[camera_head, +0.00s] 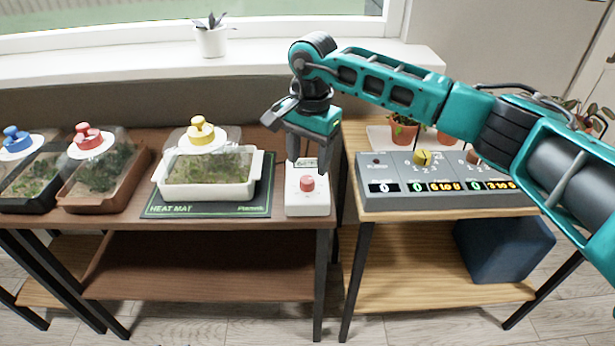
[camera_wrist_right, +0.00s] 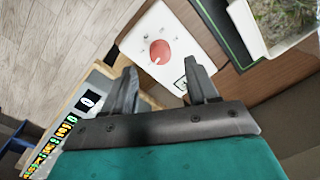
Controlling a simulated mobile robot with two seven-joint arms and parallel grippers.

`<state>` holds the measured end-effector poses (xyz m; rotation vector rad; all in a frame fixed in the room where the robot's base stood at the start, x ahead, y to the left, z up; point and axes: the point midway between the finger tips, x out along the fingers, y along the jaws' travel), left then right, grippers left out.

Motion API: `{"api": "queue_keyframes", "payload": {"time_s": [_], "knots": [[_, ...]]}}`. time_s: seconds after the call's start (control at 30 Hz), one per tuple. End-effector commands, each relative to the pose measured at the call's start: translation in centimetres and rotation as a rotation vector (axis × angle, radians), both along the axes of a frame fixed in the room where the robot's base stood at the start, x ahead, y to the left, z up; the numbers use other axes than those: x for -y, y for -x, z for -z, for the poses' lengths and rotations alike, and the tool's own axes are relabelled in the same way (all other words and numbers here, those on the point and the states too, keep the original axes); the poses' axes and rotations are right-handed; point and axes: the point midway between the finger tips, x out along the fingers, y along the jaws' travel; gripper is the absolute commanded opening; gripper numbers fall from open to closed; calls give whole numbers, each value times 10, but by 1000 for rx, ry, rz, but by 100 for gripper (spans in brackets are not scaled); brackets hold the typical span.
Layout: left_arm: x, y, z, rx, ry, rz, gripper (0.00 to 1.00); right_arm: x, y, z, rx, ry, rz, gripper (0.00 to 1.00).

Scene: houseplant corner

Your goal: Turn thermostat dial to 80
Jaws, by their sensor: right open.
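The thermostat is a white box with a red dial (camera_head: 307,183) on the right end of the dark wooden table. In the right wrist view the red dial (camera_wrist_right: 160,51) has a small pale mark at its lower edge, and small marks ring it on the white box (camera_wrist_right: 185,28); I cannot read the numbers. My right gripper (camera_head: 307,168) is open, pointing down above and just behind the dial. Its fingers (camera_wrist_right: 163,88) have nothing between them and do not appear to touch the dial. My left gripper is not in view.
A heat mat (camera_head: 205,211) with a white tray (camera_head: 208,190) under a yellow-knobbed lid lies left of the thermostat. A grey control panel (camera_head: 440,200) with a yellow knob (camera_head: 422,157) stands on the lighter table to the right. Potted plants (camera_head: 403,130) stand behind it.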

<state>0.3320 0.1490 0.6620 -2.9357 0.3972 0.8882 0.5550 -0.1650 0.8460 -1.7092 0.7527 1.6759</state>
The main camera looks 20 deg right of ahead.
Motion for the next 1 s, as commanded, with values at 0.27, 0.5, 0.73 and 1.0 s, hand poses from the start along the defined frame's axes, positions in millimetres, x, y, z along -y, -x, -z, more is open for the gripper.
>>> {"api": "queue_keyframes", "payload": {"time_s": [0.27,0.5,0.73,1.0], "knots": [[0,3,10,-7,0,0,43,-1,-1,43,-1,-1,2,58],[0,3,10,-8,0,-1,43,-2,-2,51,-1,-1,1,58],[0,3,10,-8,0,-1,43,-2,-2,51,0,-1,1,54],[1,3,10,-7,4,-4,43,-1,-2,50,0,-1,1,28]]}}
